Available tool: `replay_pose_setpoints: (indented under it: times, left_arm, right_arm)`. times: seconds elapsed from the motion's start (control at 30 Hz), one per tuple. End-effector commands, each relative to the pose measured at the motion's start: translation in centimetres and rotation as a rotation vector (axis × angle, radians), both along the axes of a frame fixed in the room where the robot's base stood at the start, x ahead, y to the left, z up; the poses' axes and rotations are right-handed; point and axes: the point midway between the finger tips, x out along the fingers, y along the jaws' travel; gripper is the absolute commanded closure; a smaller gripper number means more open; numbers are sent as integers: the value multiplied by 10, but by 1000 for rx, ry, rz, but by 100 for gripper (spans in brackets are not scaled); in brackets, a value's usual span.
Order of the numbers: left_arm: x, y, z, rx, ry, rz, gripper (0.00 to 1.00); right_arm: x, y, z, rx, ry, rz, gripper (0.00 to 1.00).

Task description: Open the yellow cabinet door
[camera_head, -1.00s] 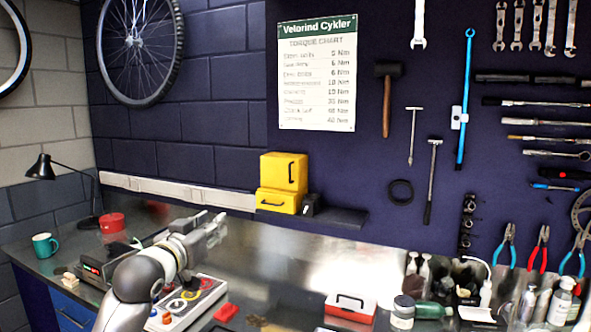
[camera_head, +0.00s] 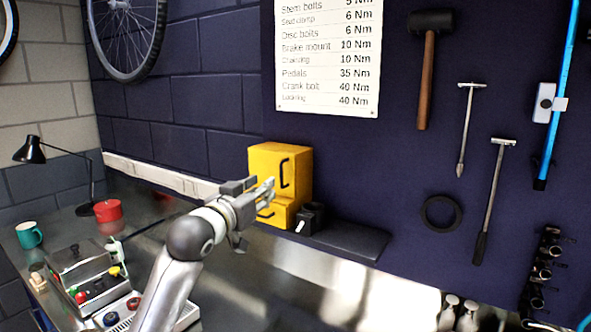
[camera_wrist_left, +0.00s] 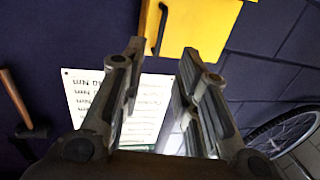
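The yellow cabinet (camera_head: 293,163) stands on a dark wall shelf, with its door closed. A dark upright bar handle (camera_head: 285,173) is on the door. Below it is a yellow drawer with its own dark handle. My left gripper (camera_head: 262,208) is in front of the cabinet's lower left and hides part of the drawer. In the left wrist view, the gripper's two fingers (camera_wrist_left: 161,52) are apart with nothing between them. The door handle (camera_wrist_left: 161,29) shows just beyond the fingertips on the yellow door (camera_wrist_left: 202,28). My right gripper is not in view.
A small black item (camera_head: 311,217) stands right of the cabinet on the shelf (camera_head: 350,240). A torque chart (camera_head: 327,55), hammer (camera_head: 427,70) and other tools hang on the wall. A box with buttons (camera_head: 88,275) and a red tin (camera_head: 108,211) are on the bench.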

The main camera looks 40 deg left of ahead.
Motion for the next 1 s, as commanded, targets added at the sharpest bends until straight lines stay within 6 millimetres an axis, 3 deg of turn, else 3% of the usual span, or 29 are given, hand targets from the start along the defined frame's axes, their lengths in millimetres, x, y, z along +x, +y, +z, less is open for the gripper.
replay_pose_setpoints:
  times: [0.1, 0.27, 0.7, 1.0]
  left_arm:
    - [4, 1, 1, -1, 1, 0, 71]
    - [22, 7, 3, -2, 0, 1, 71]
    - [88, 28, 2, -1, 1, 1, 71]
    - [103, 33, 0, 0, 0, 1, 71]
  right_arm:
    - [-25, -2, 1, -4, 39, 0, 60]
    - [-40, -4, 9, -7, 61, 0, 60]
    - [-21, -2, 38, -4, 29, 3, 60]
    - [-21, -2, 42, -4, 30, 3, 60]
